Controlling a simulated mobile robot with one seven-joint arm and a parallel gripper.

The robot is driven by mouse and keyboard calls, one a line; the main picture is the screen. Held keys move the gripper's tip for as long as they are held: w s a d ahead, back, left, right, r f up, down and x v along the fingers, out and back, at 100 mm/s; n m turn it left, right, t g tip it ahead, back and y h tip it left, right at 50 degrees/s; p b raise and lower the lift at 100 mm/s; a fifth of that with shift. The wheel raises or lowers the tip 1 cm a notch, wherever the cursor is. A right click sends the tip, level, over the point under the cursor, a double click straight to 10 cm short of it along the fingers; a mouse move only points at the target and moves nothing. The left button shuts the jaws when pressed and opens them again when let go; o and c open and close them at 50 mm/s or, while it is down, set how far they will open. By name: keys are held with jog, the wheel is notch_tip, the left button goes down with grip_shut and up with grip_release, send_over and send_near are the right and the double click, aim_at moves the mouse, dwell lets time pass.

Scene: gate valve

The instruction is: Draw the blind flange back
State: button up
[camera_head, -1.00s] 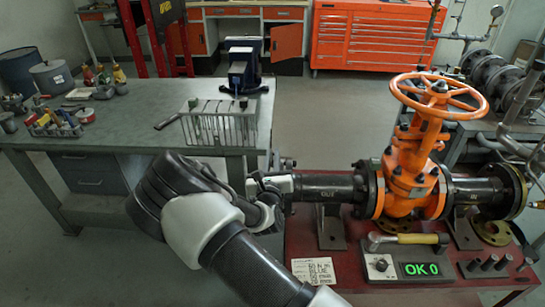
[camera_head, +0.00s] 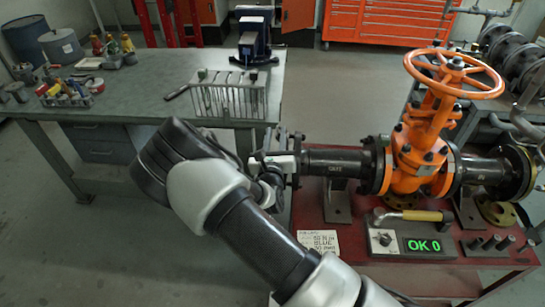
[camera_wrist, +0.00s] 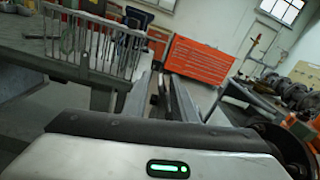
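The orange gate valve (camera_head: 412,160) with its handwheel (camera_head: 454,73) stands on a red bench. Its dark outlet pipe (camera_head: 335,162) points left. My gripper (camera_head: 287,163) is at the left end of this pipe; wrist and pipe end overlap in the head view. The blind flange cannot be made out clearly there. In the wrist view a dark round flange (camera_wrist: 288,148) shows at the lower right, beside my gripper (camera_wrist: 160,92). The fingers show some gap with a dark part between them. Whether they grip anything is unclear.
A display box (camera_head: 412,243) reads OK 0, near a paper note (camera_head: 319,243). A grey workbench (camera_head: 150,95) with a wire rack (camera_head: 230,100) and blue vise (camera_head: 254,45) stands at left. A red tool cabinet (camera_head: 385,22) is behind. Floor between is clear.

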jog(key=s, duration=1.4)
jog(key=shift+s, duration=0.4)
jog(key=shift+a, duration=0.1)
jog(key=d+r+m+g+h+p, duration=0.3)
jog(key=d+r+m+h, duration=0.8)
jog(key=d, duration=0.3)
jog(key=s+d+r+m+g+h+p, duration=0.2)
jog(key=s+d+r+m+g, duration=0.55)
jog(key=d+m+g, duration=0.35)
jog(key=s+d+r+m+g+y+p, duration=0.1)
jog(key=s+r+m+g+y, duration=0.1)
jog(key=s+r+m+y, duration=0.25)
jog(key=s+r+m+g+y+p, duration=0.1)
jog(key=s+m+y, duration=0.2)
jog(key=s+m, duration=0.35)
jog(key=s+a+r+m+t+y+p, duration=0.2)
jog(key=a+r+m+t+y, duration=0.2)
jog(key=r, duration=0.6)
jog(key=a+m+y, duration=0.1)
jog(key=a, duration=0.1)
jog(key=shift+s+a+t, duration=0.3)
jog(key=shift+s+a, duration=0.05)
